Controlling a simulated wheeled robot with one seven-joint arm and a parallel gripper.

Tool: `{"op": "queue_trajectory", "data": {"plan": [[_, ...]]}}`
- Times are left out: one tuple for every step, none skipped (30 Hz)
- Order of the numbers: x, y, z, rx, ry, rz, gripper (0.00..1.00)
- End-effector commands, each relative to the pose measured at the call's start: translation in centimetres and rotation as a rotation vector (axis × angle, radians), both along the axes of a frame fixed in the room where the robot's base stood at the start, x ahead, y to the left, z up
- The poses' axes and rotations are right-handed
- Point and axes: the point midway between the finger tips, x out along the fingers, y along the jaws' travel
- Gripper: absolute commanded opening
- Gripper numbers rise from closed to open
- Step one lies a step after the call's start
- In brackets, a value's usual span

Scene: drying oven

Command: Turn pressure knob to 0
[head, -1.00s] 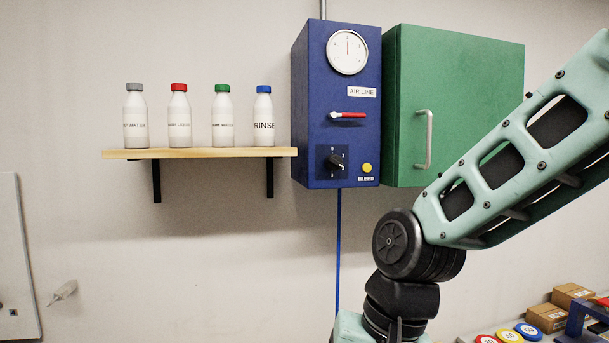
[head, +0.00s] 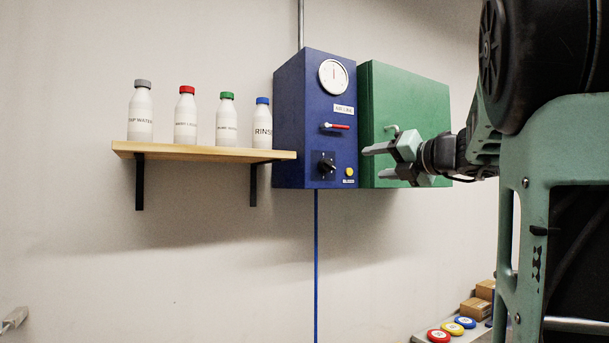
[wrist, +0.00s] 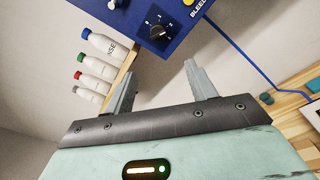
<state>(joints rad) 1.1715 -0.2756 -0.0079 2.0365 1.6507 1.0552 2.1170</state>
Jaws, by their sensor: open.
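The blue air line box (head: 290,120) hangs on the wall with a round gauge (head: 333,77) at its top. The black pressure knob (head: 327,167) sits low on its front, left of the yellow bleed button (head: 349,171). In the wrist view the knob (wrist: 157,32) shows with number marks around it, beyond the fingertips; I cannot read its exact setting. My gripper (head: 376,161) is open and empty, to the right of the knob and in front of the green cabinet. In the wrist view my gripper (wrist: 196,80) has its fingers apart with nothing between them.
The red-handled lever (head: 336,126) is above the knob. The green cabinet (head: 410,100) adjoins the box on the right. A wooden shelf (head: 205,151) with several bottles is on the left. Coloured discs (head: 452,328) and brown boxes lie low right.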

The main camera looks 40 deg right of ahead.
Motion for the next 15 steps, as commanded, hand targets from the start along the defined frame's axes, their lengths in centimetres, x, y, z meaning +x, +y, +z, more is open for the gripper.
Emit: {"op": "queue_trajectory", "data": {"plan": [[-0.5, -0.5, 0.3, 0.016, -0.018, -0.018, 0.56], [-0.6, -0.7, 0.5, 0.025, -0.024, -0.023, 0.56], [-0.5, -0.8, 0.7, 0.031, -0.03, -0.026, 0.56], [-0.4, -0.9, 0.8, 0.033, -0.032, -0.027, 0.56], [-0.1, -0.9, 0.8, 0.033, -0.032, -0.026, 0.56], [0.4, -1.0, 0.9, 0.033, -0.031, -0.025, 0.56], [0.8, -1.0, 0.9, 0.032, -0.029, -0.025, 0.56], [1.3, -1.1, 0.9, 0.033, -0.029, -0.025, 0.56], [2.0, -1.2, 0.9, 0.034, -0.029, -0.023, 0.56], [2.6, -1.3, 1.0, 0.032, -0.028, -0.024, 0.56], [3.2, -1.4, 1.0, 0.033, -0.029, -0.023, 0.56], [4.0, -1.5, 1.0, 0.032, -0.028, -0.023, 0.56], [4.7, -1.6, 1.0, 0.033, -0.028, -0.024, 0.56], [5.3, -1.7, 0.9, 0.034, -0.028, -0.023, 0.56], [6.1, -1.9, 1.0, 0.032, -0.027, -0.023, 0.56]]}}
